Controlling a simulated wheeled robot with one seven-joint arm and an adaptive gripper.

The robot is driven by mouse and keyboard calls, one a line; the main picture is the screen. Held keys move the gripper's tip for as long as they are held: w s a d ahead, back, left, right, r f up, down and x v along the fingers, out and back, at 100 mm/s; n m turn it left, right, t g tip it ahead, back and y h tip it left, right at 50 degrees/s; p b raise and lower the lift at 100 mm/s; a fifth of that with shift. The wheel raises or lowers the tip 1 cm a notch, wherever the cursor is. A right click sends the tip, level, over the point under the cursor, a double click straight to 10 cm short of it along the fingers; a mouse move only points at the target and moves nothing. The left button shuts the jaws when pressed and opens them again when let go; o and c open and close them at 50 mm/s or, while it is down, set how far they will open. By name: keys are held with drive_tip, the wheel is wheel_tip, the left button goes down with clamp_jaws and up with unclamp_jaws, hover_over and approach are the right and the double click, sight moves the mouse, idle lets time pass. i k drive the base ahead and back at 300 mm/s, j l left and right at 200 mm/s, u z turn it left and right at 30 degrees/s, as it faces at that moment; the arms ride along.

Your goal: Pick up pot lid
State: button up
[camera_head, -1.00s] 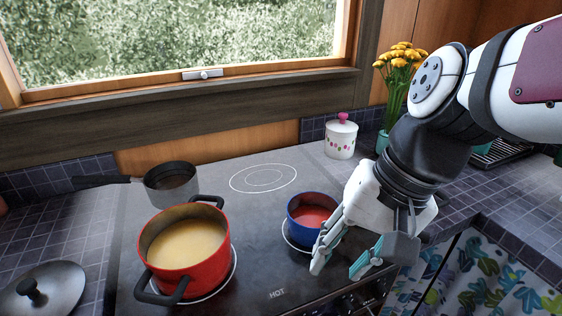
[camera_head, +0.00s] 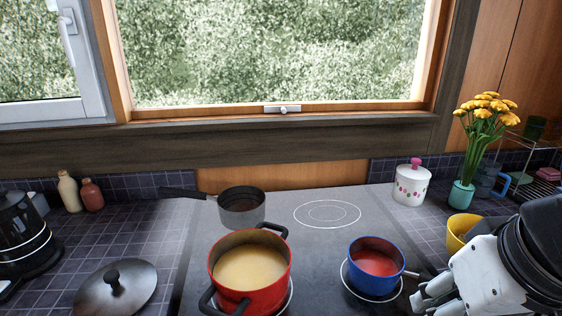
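The pot lid (camera_head: 135,289) is a dark grey metal disc with a black knob. It lies on the tiled counter at the lower left, left of the stove. My gripper (camera_head: 428,300) is at the lower right, beside the blue pot and far from the lid. Its white body and part of its fingers show, but the fingertips are partly cut off or hidden, so I cannot tell how far apart they are. I see nothing held in it.
A red pot (camera_head: 280,278) of yellow soup, a blue pot (camera_head: 363,259) of red sauce and a grey saucepan (camera_head: 242,215) stand on the stove (camera_head: 310,243). A black kettle (camera_head: 22,240) is left of the lid. Two bottles (camera_head: 69,193) stand behind. A yellow cup (camera_head: 459,235) is near my arm.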

sight(122, 287)
drive_tip(key=u, duration=1.35)
drive_tip(key=z, duration=0.65)
drive_tip(key=i+j, duration=0.1)
drive_tip(key=j, duration=0.4)
drive_tip(key=i+j, duration=0.1)
drive_tip(key=j, duration=0.95)
drive_tip(key=i+j+u, duration=0.1)
drive_tip(key=j, duration=0.45)
drive_tip(key=i+j, duration=0.1)
drive_tip(key=i, duration=0.3)
